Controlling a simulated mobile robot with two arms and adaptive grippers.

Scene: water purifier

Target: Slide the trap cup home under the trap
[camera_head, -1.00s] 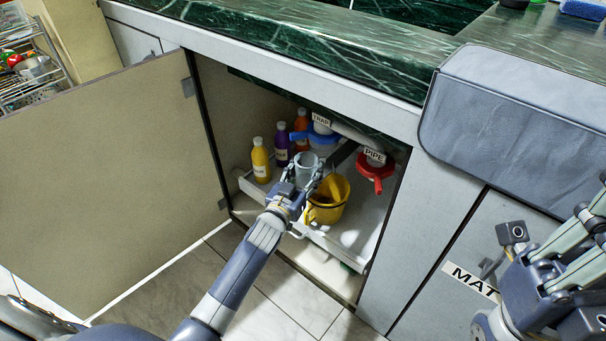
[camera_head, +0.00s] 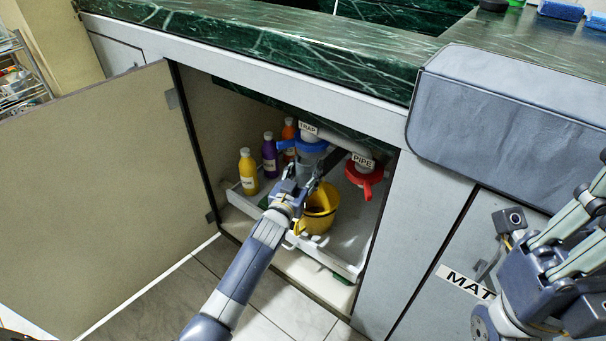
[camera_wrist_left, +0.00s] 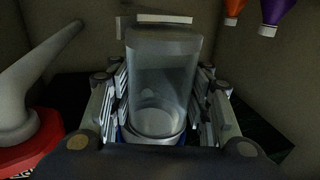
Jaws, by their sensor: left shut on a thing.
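The trap (camera_head: 309,130), labelled TRAP with a blue collar (camera_head: 311,147), hangs under the counter inside the open cabinet. The clear grey trap cup (camera_head: 309,168) is directly below the collar, its top close to it; I cannot tell whether they touch. My left gripper (camera_head: 306,184) is shut on the cup from the front. In the left wrist view the cup (camera_wrist_left: 163,80) stands between both fingers, its far end near a pale label strip (camera_wrist_left: 164,19). My right gripper (camera_head: 575,235) is at the right edge, away from the cabinet; its fingertips are not clearly shown.
A yellow bucket (camera_head: 320,208) stands below and right of my left gripper on the white tray (camera_head: 345,266). Yellow, purple and orange bottles (camera_head: 248,172) stand at left. A pipe with a red valve (camera_head: 364,174) hangs at right. The open door (camera_head: 95,190) bounds the left.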

